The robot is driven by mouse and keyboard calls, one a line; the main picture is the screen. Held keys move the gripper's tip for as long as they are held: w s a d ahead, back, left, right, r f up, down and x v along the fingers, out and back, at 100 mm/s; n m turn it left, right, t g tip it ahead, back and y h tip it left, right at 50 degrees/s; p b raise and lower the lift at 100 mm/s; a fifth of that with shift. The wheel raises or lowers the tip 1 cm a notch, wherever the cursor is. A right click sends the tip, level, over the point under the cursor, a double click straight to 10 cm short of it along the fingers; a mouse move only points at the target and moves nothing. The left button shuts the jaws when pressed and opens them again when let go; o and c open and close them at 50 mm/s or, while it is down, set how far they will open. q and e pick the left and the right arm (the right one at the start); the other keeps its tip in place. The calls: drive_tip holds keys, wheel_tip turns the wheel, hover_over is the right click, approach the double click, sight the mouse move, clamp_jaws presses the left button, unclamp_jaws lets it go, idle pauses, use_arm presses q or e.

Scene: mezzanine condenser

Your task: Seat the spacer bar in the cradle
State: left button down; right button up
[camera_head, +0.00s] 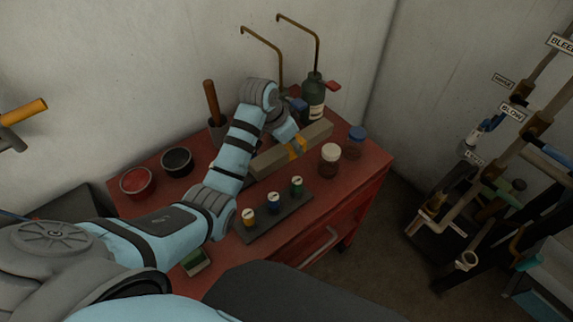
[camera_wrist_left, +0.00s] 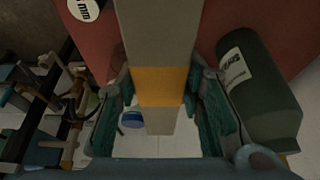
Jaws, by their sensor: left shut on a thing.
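The spacer bar (camera_head: 312,137) is a long tan-grey bar with an orange band around its middle. It lies slantwise over the red cabinet top in the head view. In the left wrist view the bar (camera_wrist_left: 159,30) runs down the centre, its orange band between my fingers. My left gripper (camera_wrist_left: 159,88) is shut on the bar at the band. In the head view my left gripper (camera_head: 295,138) is partly hidden by its own wrist. I cannot tell whether the bar touches the surface. I cannot pick out the cradle with certainty. My right gripper is not in view.
On the red cabinet (camera_head: 345,205) stand a dark tray (camera_head: 285,224) with small coloured-band pots, a white-lidded jar (camera_head: 330,160), a blue-lidded jar (camera_head: 355,143), a green bottle (camera_head: 313,97) and two bowls (camera_head: 137,183). Labelled pipework (camera_head: 513,120) stands at the right.

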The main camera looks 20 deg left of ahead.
use_arm(q)
drive_tip(key=f+b, duration=0.1)
drive_tip(key=f, duration=0.9)
drive_tip(key=shift+w, duration=0.2)
drive_tip(key=shift+f, duration=0.1)
drive_tip(key=c, duration=1.3)
unclamp_jaws()
drive_tip(key=shift+o, duration=1.1)
drive_tip(key=shift+s, duration=0.1)
